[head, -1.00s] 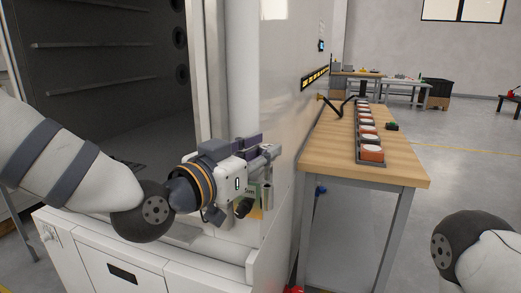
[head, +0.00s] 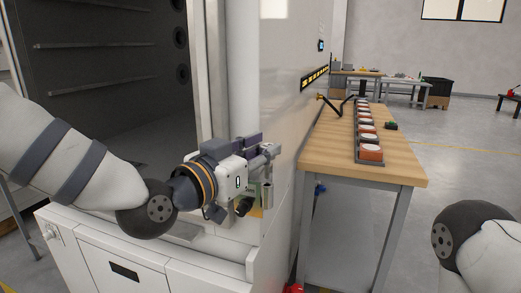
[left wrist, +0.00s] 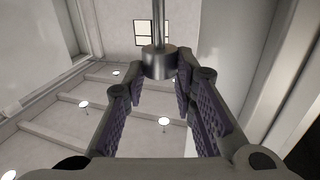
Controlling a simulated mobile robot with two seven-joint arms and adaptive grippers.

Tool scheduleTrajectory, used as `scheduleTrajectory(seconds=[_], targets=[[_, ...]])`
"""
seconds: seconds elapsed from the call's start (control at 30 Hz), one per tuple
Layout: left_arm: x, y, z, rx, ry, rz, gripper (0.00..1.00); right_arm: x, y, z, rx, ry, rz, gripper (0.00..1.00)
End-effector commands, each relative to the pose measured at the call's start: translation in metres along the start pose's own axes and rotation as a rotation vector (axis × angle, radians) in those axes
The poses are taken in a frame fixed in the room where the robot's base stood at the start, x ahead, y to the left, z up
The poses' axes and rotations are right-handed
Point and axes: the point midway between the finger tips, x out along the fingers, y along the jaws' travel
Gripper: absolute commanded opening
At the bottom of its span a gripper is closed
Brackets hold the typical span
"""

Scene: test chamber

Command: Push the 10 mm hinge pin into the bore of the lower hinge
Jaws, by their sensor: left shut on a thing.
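My left gripper (head: 262,156) is at the right-hand front corner of the white chamber, pointing right. In the left wrist view its purple-padded fingers (left wrist: 160,85) are shut around the thick, round end of a steel hinge pin (left wrist: 160,62). The thin shaft runs from that end to the top edge of the picture. An upright grey metal cylinder (head: 267,195) shows just below the fingertips in the head view; I cannot tell whether it is part of the lower hinge or of the pin. The bore is hidden. My right gripper is out of view.
The white chamber (head: 273,75) stands open at the left, with a dark interior. A wooden bench (head: 405,172) with a row of orange and white parts (head: 369,152) stands to the right. Open floor lies right of the bench.

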Motion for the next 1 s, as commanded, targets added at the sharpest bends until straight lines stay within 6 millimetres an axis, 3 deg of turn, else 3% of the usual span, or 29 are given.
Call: scheduleTrajectory(seconds=[1.0], targets=[[0.0004, 0.0000, 0.0062, -0.002, -0.003, 0.001, 0.00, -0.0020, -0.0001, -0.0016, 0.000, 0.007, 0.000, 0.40]])
